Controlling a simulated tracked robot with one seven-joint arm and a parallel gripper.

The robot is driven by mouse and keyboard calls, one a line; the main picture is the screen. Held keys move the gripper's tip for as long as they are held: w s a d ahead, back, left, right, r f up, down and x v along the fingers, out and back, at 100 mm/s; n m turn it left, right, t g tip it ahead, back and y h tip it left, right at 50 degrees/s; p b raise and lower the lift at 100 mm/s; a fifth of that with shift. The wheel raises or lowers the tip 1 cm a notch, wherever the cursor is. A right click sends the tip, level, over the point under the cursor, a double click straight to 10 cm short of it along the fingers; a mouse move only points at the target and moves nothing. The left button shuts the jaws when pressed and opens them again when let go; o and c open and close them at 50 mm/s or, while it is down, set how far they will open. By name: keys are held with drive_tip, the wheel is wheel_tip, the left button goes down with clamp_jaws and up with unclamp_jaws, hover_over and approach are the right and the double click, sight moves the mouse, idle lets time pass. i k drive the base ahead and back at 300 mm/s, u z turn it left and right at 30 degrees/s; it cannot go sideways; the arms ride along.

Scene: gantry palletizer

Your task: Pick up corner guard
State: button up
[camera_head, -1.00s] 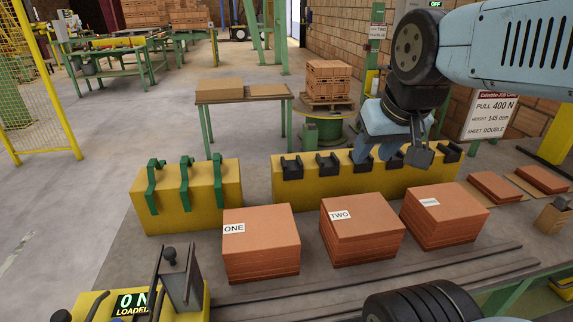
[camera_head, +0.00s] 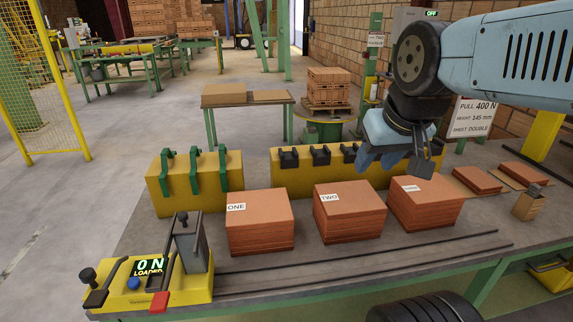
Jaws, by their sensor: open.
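Black corner guards sit in a row on top of a long yellow block (camera_head: 305,182) behind the brick stacks.
Three brick stacks, labelled ONE (camera_head: 260,225), TWO (camera_head: 350,212) and a third (camera_head: 425,207), stand in front. A yellow block with green hooks (camera_head: 217,190) is at left. A control unit (camera_head: 150,283) sits front left. Rails (camera_head: 360,262) cross the bench.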

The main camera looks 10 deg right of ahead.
sight(288, 159)
drive_tip(key=z, duration=0.85)
drive_tip(key=k, duration=0.7)
drive_tip(key=u, duration=0.85)
drive_tip(key=i, duration=1)
